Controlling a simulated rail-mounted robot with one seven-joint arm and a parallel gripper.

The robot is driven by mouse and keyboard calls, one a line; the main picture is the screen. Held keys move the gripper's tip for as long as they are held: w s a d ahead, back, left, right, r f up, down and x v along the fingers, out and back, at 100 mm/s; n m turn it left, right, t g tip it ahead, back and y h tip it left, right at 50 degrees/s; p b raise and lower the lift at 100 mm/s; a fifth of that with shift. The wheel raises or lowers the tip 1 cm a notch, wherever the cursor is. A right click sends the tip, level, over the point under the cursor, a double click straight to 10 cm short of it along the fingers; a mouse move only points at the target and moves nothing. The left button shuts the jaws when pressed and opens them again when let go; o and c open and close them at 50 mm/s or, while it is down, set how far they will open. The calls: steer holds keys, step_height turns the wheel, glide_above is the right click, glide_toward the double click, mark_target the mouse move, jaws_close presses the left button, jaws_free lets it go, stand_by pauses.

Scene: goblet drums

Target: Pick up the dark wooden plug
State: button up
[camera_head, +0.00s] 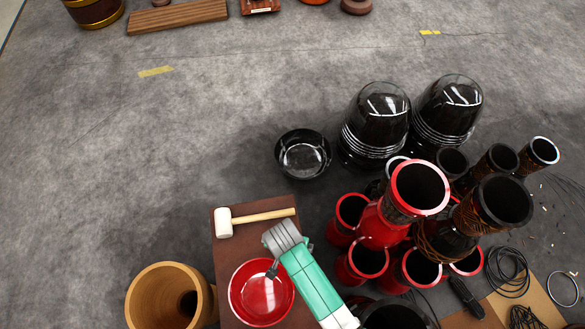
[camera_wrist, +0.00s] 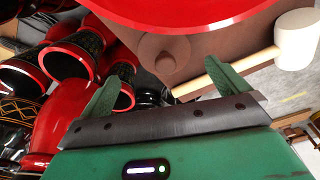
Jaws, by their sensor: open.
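The dark wooden plug (camera_wrist: 165,57) is a round brown disc with a small raised knob. In the wrist view it sits on the brown tabletop, between the red bowl and the mallet handle. My gripper (camera_wrist: 162,70) is open, its two green fingers apart. In that picture the plug appears between and beyond the fingertips, with nothing held. I cannot tell the exact distance to it. In the head view my grey and green arm covers part of the tabletop, and I cannot make out the plug there.
The red bowl (camera_head: 261,292) and a white-headed mallet (camera_head: 254,218) lie on the brown table (camera_head: 228,250). A tan wooden drum shell (camera_head: 150,290) stands left. Red and black goblet drums (camera_head: 378,225) crowd the right. A black bowl (camera_head: 303,153) sits behind.

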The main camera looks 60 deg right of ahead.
steer(key=f+b, duration=0.1)
steer(key=f, duration=0.1)
steer(key=f+b, duration=0.2)
steer(key=f, duration=0.1)
steer(key=w+d+f+b, duration=0.1)
steer(key=f+b, duration=0.1)
steer(key=shift+d+f, duration=0.1)
steer(key=shift+f, duration=0.25)
steer(key=shift+r, duration=0.15)
steer(key=c, duration=1)
